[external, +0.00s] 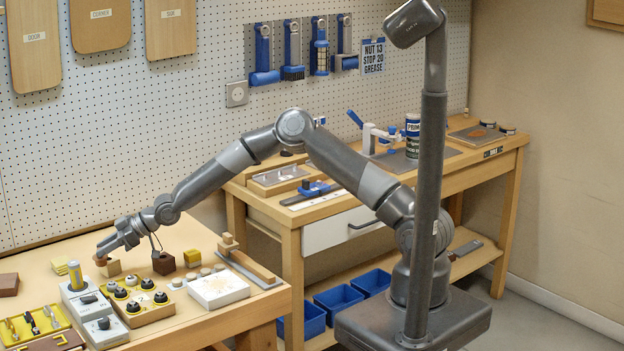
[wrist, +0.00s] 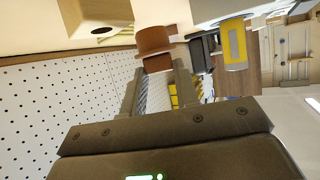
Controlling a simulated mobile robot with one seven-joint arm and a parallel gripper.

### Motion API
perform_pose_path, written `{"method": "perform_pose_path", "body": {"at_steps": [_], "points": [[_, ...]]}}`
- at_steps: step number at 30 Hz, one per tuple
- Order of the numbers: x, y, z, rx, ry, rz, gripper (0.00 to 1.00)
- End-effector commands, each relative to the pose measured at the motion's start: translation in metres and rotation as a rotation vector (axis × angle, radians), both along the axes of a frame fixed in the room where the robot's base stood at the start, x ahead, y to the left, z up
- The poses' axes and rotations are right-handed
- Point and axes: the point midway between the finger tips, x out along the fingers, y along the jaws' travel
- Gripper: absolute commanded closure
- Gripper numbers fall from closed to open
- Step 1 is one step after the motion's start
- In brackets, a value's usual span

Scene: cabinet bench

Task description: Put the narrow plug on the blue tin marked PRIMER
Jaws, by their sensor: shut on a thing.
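My gripper (external: 103,254) is low over the left bench. In the wrist view my gripper (wrist: 160,78) is shut on a brown plug (wrist: 157,42), which has a wider flange and a round body beyond the fingertips. The plug (external: 100,262) is tiny in the external view, just left of a tan wooden block; I cannot tell its width against other plugs. A blue tin with a white label starting PRIM (external: 412,123) stands on the far bench, on top of another dark tin (external: 412,147). The tin's top is hard to make out.
A tan block with a hole (wrist: 103,30) is beside the plug. A white clamp-like tool (external: 368,138) is left of the tins.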

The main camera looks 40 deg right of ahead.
Motion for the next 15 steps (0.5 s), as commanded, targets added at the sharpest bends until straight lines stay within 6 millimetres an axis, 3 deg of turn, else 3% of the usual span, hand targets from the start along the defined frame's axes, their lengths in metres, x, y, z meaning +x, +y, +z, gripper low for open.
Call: {"method": "perform_pose_path", "body": {"at_steps": [6, 15], "points": [[0.01, -0.039, 0.025, 0.003, 0.0, -0.003, 0.97], [0.018, -0.076, 0.048, 0.002, 0.0, 0.0, 0.97]]}}
